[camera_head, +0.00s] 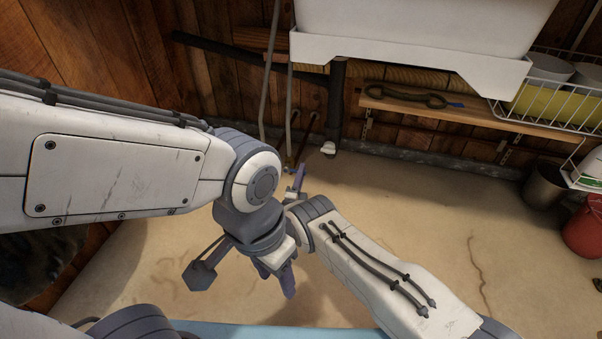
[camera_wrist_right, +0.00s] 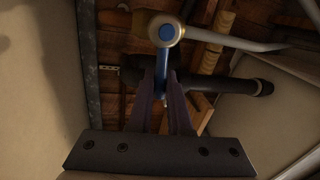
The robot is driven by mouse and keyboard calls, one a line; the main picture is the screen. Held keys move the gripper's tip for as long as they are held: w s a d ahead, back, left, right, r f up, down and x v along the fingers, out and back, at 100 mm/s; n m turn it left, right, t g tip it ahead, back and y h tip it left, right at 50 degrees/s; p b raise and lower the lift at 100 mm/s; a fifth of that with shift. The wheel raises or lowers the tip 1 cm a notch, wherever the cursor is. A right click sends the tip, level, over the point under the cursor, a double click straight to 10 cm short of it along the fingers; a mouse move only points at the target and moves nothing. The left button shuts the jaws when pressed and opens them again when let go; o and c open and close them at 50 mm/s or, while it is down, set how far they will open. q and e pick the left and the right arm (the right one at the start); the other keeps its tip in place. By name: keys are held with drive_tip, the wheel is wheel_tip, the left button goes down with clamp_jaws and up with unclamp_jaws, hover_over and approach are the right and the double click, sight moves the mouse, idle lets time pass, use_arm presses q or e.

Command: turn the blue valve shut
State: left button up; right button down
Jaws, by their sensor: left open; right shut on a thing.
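The blue valve (camera_wrist_right: 166,32) shows in the right wrist view as a blue lever handle running down from a round brass-coloured pivot with a blue centre. My right gripper (camera_wrist_right: 162,84) is shut on the lever, with its two dark fingers on either side of it. In the head view my right gripper (camera_head: 298,179) points toward the pipes under the sink, and I cannot make out the valve there. My left gripper (camera_head: 277,273) is open and empty, pointing down above the floor, in front of my right wrist.
A white sink (camera_head: 410,45) hangs above, with a dark drain pipe (camera_head: 335,103) below. A wooden shelf (camera_head: 440,113) holds a dark metal bit. A wire rack (camera_head: 555,95), a metal bucket (camera_head: 545,185) and a red bucket (camera_head: 583,228) stand at the right. The middle floor is clear.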

drive_tip(key=shift+f, duration=0.1)
drive_tip(key=c, duration=0.9)
unclamp_jaws()
drive_tip(key=shift+o, duration=0.2)
drive_tip(key=p+v, duration=0.5)
drive_tip(key=v, duration=0.5)
drive_tip(key=shift+s, duration=0.25)
drive_tip(key=shift+a, duration=0.1)
